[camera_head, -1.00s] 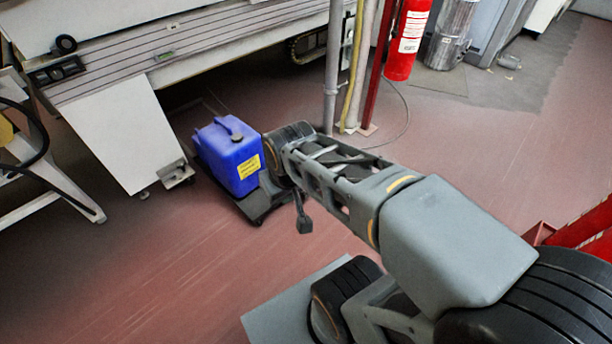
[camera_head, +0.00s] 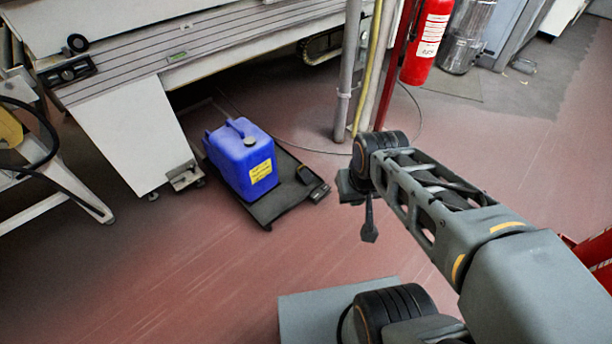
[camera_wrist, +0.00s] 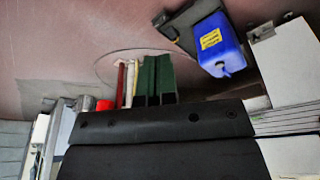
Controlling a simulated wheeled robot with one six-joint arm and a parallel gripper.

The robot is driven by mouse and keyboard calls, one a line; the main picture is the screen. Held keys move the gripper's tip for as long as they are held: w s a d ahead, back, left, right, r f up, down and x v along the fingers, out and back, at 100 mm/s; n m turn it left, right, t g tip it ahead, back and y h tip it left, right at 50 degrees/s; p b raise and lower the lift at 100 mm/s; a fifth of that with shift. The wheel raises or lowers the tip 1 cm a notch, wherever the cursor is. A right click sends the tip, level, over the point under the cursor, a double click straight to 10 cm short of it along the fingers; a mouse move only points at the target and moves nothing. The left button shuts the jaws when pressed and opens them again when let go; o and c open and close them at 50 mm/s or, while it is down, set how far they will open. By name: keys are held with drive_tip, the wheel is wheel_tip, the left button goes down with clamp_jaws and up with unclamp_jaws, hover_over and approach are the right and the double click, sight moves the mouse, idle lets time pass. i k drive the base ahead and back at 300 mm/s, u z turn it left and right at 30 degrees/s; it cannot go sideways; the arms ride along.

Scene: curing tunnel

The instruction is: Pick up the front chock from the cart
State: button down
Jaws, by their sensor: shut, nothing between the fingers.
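The cart (camera_head: 272,208) is a low dark platform on the floor, left of my arm. A blue jerrycan (camera_head: 240,157) with a yellow label stands on it. A small dark block, apparently a chock (camera_head: 319,192), sits at the cart's right end. A second dark shape (camera_head: 304,174) is beside it; I cannot tell clearly which is the front chock. In the wrist view the cart (camera_wrist: 182,22) and blue jerrycan (camera_wrist: 219,46) appear upside down at upper right. My gripper (camera_wrist: 156,58) is shut and empty, its green fingers side by side, apart from the cart.
Upright pipes (camera_head: 350,75) and a red fire extinguisher (camera_head: 427,40) stand behind the cart. A white machine leg (camera_head: 128,135) is left of the cart, under a long machine. Red floor lies open in front. A thin cable loops on the floor behind the cart.

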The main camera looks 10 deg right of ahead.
sight(303, 174)
drive_tip(key=u, duration=0.05)
drive_tip(key=k, duration=0.35)
drive_tip(key=z, duration=0.25)
drive_tip(key=i, duration=1.3)
drive_tip(key=u, duration=1.1)
drive_tip(key=i, duration=0.5)
drive_tip(key=u, duration=0.45)
